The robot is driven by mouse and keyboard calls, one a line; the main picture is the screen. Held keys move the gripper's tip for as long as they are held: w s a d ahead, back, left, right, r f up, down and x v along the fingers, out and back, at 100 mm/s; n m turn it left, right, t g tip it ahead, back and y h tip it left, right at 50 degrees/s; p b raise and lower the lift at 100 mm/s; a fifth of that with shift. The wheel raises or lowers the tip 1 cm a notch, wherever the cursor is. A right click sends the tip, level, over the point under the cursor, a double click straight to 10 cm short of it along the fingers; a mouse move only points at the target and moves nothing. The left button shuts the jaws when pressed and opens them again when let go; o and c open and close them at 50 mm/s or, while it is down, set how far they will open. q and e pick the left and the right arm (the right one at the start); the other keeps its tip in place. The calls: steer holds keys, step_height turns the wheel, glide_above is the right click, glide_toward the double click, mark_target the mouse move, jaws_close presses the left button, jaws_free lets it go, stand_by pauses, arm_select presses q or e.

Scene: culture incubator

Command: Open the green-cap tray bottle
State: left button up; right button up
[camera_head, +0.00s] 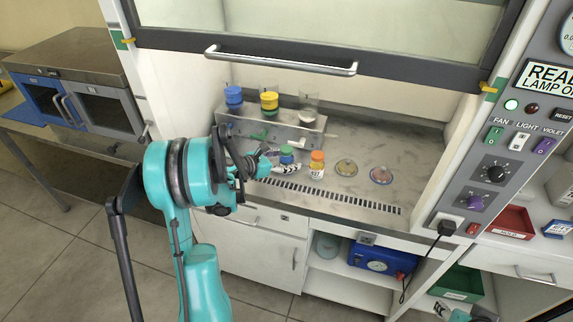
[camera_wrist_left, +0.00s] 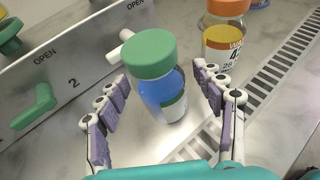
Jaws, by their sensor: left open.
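The green-cap bottle (camera_head: 286,156) stands upright on the hood's work surface, in front of the metal stand. In the left wrist view the bottle (camera_wrist_left: 163,95) has a blue body, a pale label and a closed green cap (camera_wrist_left: 150,52). My left gripper (camera_wrist_left: 160,82) is open, with one finger on each side of the bottle; I see gaps between the fingers and the bottle. In the head view my left gripper (camera_head: 277,160) reaches in from the left at the bottle. Part of my right gripper (camera_head: 445,311) shows at the bottom right edge, too cut off to judge.
An orange-cap bottle (camera_head: 317,165) stands close to the right of the green-cap bottle. Two round dishes (camera_head: 346,167) (camera_head: 381,175) lie farther right. The metal stand (camera_head: 245,127) behind holds blue-capped, yellow-capped and clear vessels. The raised sash (camera_head: 280,62) hangs above.

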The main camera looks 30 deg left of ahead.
mark_target(286, 149)
arm_select(q)
steer(key=c, duration=1.5)
steer(key=shift+o, duration=0.2)
step_height(286, 149, up, 10)
steer(key=p, duration=0.4)
steer(key=shift+s+r, duration=0.1)
steer(key=o, duration=0.5)
jaws_close()
